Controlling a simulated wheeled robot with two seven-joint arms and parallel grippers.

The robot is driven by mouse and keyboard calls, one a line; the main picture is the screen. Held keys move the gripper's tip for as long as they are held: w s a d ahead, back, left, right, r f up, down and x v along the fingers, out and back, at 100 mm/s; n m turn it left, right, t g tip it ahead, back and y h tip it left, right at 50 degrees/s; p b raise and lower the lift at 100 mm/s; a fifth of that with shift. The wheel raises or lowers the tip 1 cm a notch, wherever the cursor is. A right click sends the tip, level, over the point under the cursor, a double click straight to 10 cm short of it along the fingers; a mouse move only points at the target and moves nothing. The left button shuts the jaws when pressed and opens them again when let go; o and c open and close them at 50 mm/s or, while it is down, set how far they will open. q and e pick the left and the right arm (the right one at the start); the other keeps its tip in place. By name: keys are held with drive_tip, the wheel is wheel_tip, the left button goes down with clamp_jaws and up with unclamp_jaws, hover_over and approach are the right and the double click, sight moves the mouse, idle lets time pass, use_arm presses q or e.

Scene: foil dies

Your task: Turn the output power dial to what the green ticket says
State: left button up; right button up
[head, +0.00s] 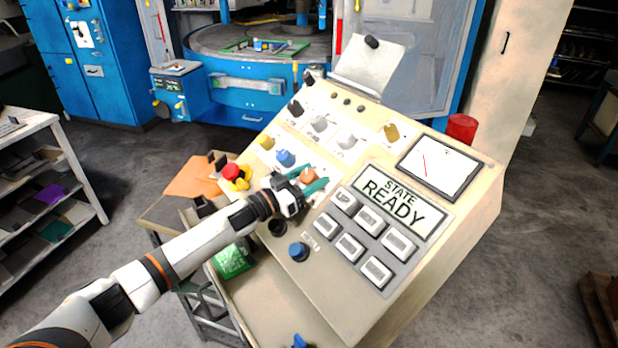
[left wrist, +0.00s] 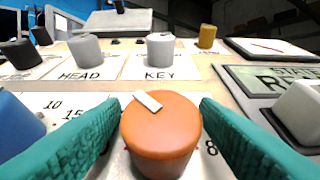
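An orange dial (head: 308,175) stands on the sloping panel of the beige console (head: 400,320). In the left wrist view the orange dial (left wrist: 160,135) is large, and its white pointer mark leans to the upper left. My left gripper (head: 307,180) is open, with its teal fingers (left wrist: 160,110) on either side of this dial. Narrow gaps seem to show beside the dial. The dial's name label is hidden, and a scale digit 8 shows at its right. A green card (head: 233,261) with white marks, probably the ticket, is at the console's left side; its writing is too small to read.
A blue dial (head: 286,158) is beside the orange one, with 10 and 15 near it. Grey HEAD (left wrist: 86,48) and KEY (left wrist: 160,50) knobs stand behind. A red emergency button (head: 231,171) is at the left edge. The display (head: 395,205) reads STATE READY above several grey buttons.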

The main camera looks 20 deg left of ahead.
use_arm(q)
drive_tip(key=b+v, duration=0.2)
drive_tip(key=v, duration=0.8)
drive_tip(key=shift+s+a+f, duration=0.15)
drive_tip(key=shift+s+a, duration=0.05)
drive_tip(key=shift+s, duration=0.1)
drive_tip(key=shift+s+a+b, duration=0.35)
drive_tip(key=shift+s, duration=0.15)
